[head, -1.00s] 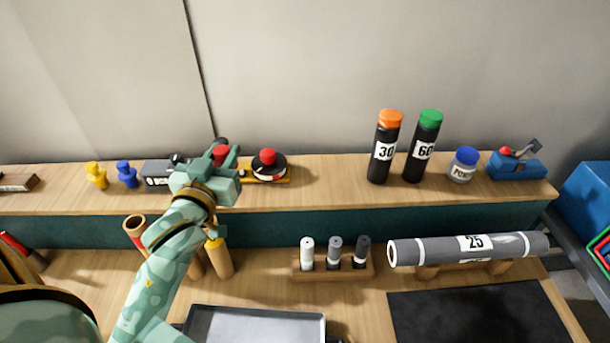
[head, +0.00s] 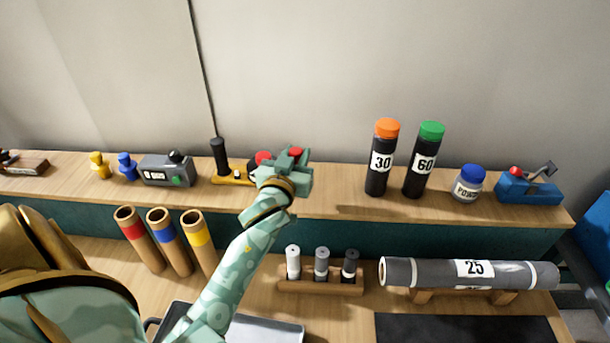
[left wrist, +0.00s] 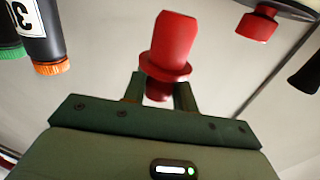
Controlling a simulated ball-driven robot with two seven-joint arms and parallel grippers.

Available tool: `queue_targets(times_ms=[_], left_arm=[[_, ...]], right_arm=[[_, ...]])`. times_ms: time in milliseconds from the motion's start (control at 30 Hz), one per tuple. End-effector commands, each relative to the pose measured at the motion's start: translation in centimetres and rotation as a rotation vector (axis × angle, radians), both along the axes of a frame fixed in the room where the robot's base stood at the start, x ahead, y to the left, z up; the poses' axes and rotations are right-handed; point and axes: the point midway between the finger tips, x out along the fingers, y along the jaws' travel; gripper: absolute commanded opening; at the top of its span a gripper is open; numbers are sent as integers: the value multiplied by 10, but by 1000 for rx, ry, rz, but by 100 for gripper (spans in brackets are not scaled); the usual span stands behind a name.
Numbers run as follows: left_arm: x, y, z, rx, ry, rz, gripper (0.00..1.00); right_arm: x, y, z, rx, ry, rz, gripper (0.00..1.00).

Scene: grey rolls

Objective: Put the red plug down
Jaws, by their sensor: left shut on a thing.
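My left gripper (head: 297,160) is shut on the red plug (head: 296,152), above the shelf (head: 335,201) and right of a yellow-based device with a red knob. In the left wrist view the red plug (left wrist: 169,50) stands out between the fingertips (left wrist: 160,92), its flange just beyond them. A yellow plug (head: 99,166) and a blue plug (head: 127,167) stand on the shelf at the left. My right gripper is not in view.
The yellow-based device (head: 232,176) is beside the gripper, partly hidden by it. Tubes marked 30 (head: 379,160) and 60 (head: 424,165) stand to the right. The shelf between gripper and tubes is clear. Three banded cardboard tubes (head: 172,240) stand below.

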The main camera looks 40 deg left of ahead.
Motion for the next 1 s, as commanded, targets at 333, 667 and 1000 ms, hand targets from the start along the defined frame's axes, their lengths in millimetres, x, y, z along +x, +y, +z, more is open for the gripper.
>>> queue_targets(times_ms=[333,667,1000], left_arm=[[30,-5,-39,-1,0,-1,5],[34,-6,-73,0,0,-2,5],[34,-6,-75,0,0,-2,39]], right_arm=[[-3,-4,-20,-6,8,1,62],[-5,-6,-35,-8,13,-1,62],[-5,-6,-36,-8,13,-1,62]])
